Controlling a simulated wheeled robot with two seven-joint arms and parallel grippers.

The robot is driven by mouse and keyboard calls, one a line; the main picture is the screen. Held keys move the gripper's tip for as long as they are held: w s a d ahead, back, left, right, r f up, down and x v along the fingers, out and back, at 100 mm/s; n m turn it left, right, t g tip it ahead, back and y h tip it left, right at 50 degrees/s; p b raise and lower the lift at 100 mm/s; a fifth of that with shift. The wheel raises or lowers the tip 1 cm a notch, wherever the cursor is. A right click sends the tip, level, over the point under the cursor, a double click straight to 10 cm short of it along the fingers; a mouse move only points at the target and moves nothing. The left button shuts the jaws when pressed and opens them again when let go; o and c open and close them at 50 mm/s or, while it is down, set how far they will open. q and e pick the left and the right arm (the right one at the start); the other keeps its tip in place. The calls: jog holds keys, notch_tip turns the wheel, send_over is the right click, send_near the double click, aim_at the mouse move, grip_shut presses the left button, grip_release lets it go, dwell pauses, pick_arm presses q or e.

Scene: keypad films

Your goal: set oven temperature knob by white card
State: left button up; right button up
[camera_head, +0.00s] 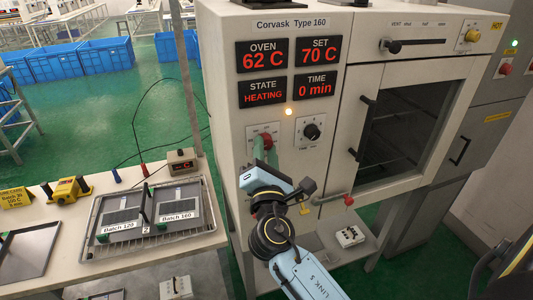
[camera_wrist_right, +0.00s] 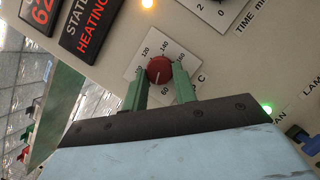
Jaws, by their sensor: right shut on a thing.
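The oven (camera_head: 335,100) is a large cream cabinet marked Corvask Type 160. Its displays (camera_head: 290,72) read oven 62 C, set 70 C, state heating, time 0 min. The red temperature knob (camera_wrist_right: 159,67) sits on a white dial plate (camera_wrist_right: 140,62); its white pointer line points downward, near the 60 end. My right gripper (camera_head: 264,148) is shut on this knob, with one green finger on each side. My left gripper is not in view.
A black time knob (camera_head: 312,131) is just right of the temperature knob. The oven door (camera_head: 405,125) has a handle and dark window. A tray (camera_head: 135,248) labelled Batch 120 and Batch 160 lies on the left bench. A yellow device (camera_head: 67,190) stands behind it.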

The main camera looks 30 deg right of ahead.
jog(key=m+g+y+p, duration=0.1)
jog(key=m+g+p, duration=0.1)
jog(key=m, duration=0.4)
jog(key=r+m+g+y+p, duration=0.1)
jog(key=m+p, duration=0.4)
jog(key=m, duration=0.1)
jog(key=m+g+y+p, duration=0.1)
jog(key=m+g+p, duration=0.1)
jog(key=m, duration=0.4)
jog(key=shift+r+g+y+p, duration=0.3)
jog(key=shift+r+y+p, duration=0.1)
jog(key=shift+p, duration=0.35)
jog(key=m, duration=0.1)
jog(key=m+y, duration=0.2)
jog(key=shift+s+d+m, duration=0.1)
jog(key=shift+d+m, duration=0.15)
jog(key=shift+m, duration=0.05)
jog(key=shift+y, duration=0.3)
jog(key=o, duration=1)
jog(key=shift+c, duration=0.2)
jog(key=v, duration=0.7)
jog(key=shift+s+b, duration=0.25)
jog(key=shift+b, duration=0.2)
